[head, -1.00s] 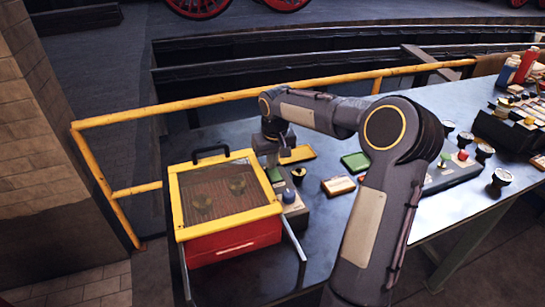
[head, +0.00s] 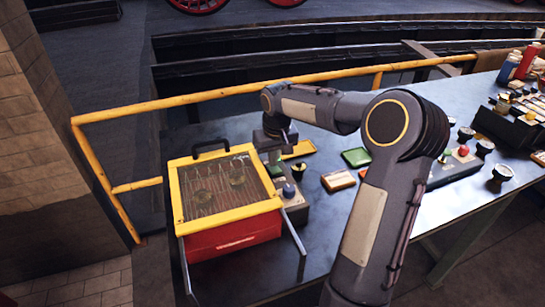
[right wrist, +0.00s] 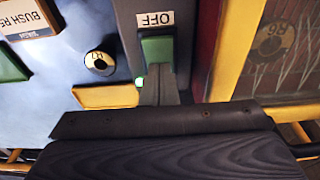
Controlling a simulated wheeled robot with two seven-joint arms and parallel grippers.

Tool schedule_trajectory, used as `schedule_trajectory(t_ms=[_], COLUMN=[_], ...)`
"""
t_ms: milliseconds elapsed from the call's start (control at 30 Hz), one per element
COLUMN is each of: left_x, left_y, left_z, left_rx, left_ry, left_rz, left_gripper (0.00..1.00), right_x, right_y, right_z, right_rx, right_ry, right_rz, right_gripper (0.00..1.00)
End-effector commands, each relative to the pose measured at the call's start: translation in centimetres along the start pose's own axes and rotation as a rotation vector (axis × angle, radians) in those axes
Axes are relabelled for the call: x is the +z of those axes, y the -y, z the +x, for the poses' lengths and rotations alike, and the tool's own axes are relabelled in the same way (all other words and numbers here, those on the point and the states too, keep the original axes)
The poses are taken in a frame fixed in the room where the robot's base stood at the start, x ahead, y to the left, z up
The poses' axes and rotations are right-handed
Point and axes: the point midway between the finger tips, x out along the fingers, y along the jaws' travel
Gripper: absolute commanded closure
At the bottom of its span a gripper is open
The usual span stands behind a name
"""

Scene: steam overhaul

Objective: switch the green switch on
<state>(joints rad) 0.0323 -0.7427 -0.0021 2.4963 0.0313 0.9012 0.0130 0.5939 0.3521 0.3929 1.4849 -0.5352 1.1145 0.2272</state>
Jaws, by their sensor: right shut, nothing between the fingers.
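The green switch (right wrist: 157,50) sits on a grey control panel (right wrist: 127,20), by a white OFF label (right wrist: 154,18). In the head view the right gripper (head: 272,152) is over the far end of the panel, beside the yellow-framed red box (head: 235,237). A bit of the green switch (head: 275,171) shows below it. My left gripper is not in view.
A blue knob (head: 289,190) is on the panel's near end. A dark round stamp-like piece (head: 299,170), a green block (head: 356,157) and a labelled block (head: 338,180) lie to its right. A yellow rail (head: 230,97) runs behind the table.

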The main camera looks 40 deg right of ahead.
Motion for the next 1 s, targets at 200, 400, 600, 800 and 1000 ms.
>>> schedule_trajectory(t_ms=[200, 400, 600, 800, 1000], left_x=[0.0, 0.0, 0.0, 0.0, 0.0], left_y=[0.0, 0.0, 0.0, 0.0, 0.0], left_z=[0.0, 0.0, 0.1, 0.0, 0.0], left_rx=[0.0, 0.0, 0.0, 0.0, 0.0], left_ry=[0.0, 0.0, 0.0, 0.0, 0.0], left_rz=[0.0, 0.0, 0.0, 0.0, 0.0], left_gripper=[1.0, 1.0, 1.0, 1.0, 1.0], right_x=[0.0, -0.1, -0.1, 0.0, 0.1], right_y=[0.0, 0.0, 0.1, 0.0, 0.0], right_z=[0.0, -1.0, -4.4, -7.1, -7.8], right_rx=[-0.001, 0.0, 0.0, 0.0, -0.001], right_ry=[0.0, -0.003, -0.005, -0.003, 0.001], right_rz=[0.0, 0.0, 0.0, -0.001, 0.0], right_gripper=[1.0, 1.0, 1.0, 1.0, 1.0])
